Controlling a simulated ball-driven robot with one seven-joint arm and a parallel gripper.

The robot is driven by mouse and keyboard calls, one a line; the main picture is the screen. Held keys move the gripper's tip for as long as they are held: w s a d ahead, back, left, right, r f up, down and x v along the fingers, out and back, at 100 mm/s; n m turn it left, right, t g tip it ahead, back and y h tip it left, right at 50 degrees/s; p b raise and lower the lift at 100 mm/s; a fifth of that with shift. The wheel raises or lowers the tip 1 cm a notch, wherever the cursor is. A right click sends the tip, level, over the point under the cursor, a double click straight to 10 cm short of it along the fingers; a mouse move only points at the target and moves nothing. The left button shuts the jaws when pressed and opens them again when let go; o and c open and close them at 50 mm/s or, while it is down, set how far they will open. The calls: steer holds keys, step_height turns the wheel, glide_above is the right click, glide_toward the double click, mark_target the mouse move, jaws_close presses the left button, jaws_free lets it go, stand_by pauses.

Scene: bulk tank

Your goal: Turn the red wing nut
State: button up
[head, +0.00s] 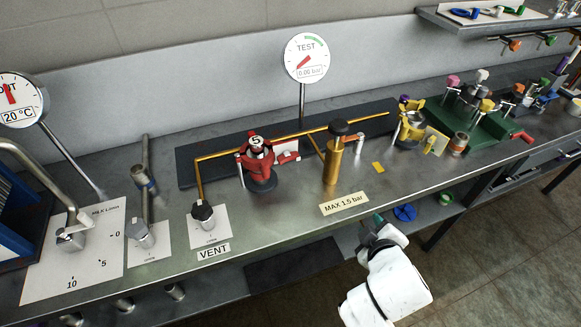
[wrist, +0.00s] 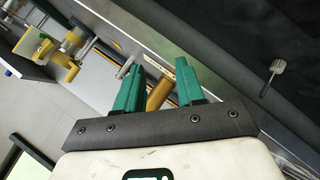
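A red fitting (head: 258,165) with a white-and-dark cap marked 5 stands on the bench, left of the brass cylinder. Red arms stick out at its sides, but I cannot clearly make out a wing nut on it. A small red piece (head: 525,137) also shows at the far right of the bench; its shape is too small to tell. My gripper (head: 378,224) is at the bench's front edge, well apart from the red fitting. In the wrist view, the green fingers of my gripper (wrist: 157,78) stand apart with nothing held. No red part shows there.
A brass cylinder (head: 333,160) with a dark knob stands behind the MAX 1.5 bar label (head: 344,203). A yellow fitting (head: 410,125) and a green block (head: 470,125) stand to the right. A VENT valve (head: 203,214) is at left. The bench front near the label is clear.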

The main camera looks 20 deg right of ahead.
steer(key=w+a+r+n+t+b, duration=0.1)
steer(key=w+a+r+n+t, duration=0.2)
steer(key=w+n+t, duration=0.25)
steer(key=n+t+y+b, duration=0.2)
steer(key=n+t+y, duration=0.15)
steer(key=n, duration=0.35)
glide_toward(290, 161)
steer(key=shift+y, duration=0.25)
steer(key=w, duration=0.3)
steer(key=w+p, duration=0.1)
steer(key=w, duration=0.2)
steer(key=w+d, duration=0.1)
steer(key=w, duration=0.2)
steer(key=shift+w+r, duration=0.15)
steer(key=shift+w, duration=0.15)
steer(key=shift+c, duration=0.4)
jaws_close()
